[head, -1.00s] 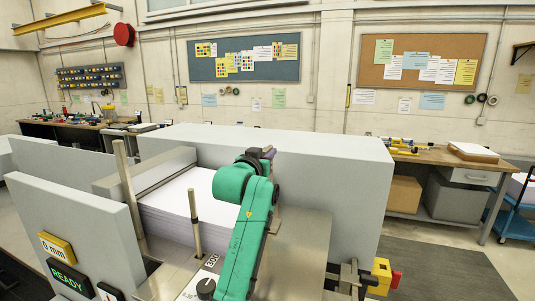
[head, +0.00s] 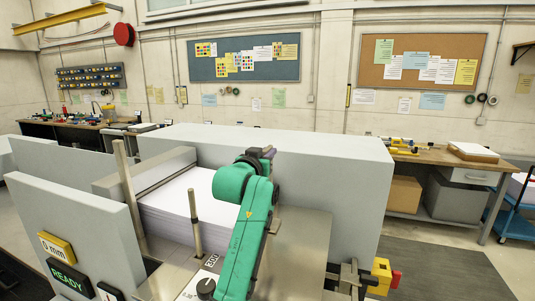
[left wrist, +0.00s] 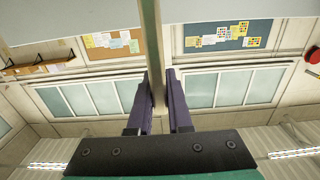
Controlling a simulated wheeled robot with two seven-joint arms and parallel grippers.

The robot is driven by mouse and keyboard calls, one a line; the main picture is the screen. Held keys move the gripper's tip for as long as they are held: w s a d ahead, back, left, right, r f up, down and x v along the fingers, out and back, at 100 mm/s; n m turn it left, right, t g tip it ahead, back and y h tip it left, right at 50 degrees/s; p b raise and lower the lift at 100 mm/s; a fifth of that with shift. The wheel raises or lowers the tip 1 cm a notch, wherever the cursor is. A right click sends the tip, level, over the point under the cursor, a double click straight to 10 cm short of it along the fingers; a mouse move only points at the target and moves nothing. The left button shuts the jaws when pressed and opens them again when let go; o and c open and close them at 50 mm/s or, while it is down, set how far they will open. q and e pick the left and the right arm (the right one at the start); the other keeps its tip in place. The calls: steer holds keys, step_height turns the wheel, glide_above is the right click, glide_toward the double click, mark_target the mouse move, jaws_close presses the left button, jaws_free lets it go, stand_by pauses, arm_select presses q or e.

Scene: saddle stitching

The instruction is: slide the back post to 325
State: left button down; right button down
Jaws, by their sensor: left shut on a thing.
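My left arm comes up over the machine bed in the head view, and its gripper (head: 268,153) is at the far side of the green wrist, mostly hidden. In the left wrist view the purple fingers (left wrist: 160,105) are shut on a tan metal post (left wrist: 152,45), one finger on each side. The held post is hidden behind my arm in the head view. A scale plate (head: 212,260) marked 300 lies beside my arm; no 325 mark is readable. My right gripper is not in view.
A paper stack (head: 180,200) lies on the bed, with a short post (head: 195,225) and a taller post (head: 127,190) beside it. A long grey panel (head: 330,175) stands behind. A 0 mm sign (head: 56,248) and a READY sign (head: 68,277) are at left.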

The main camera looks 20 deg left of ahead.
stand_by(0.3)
arm_select(q)
steer(key=shift+a, duration=1.25)
steer(key=c, duration=0.8)
jaws_free()
steer(key=shift+c, duration=0.2)
steer(key=s+b, duration=0.3)
steer(key=s, duration=1.1)
steer(key=shift+s+a, duration=0.25)
steer(key=shift+a, duration=0.2)
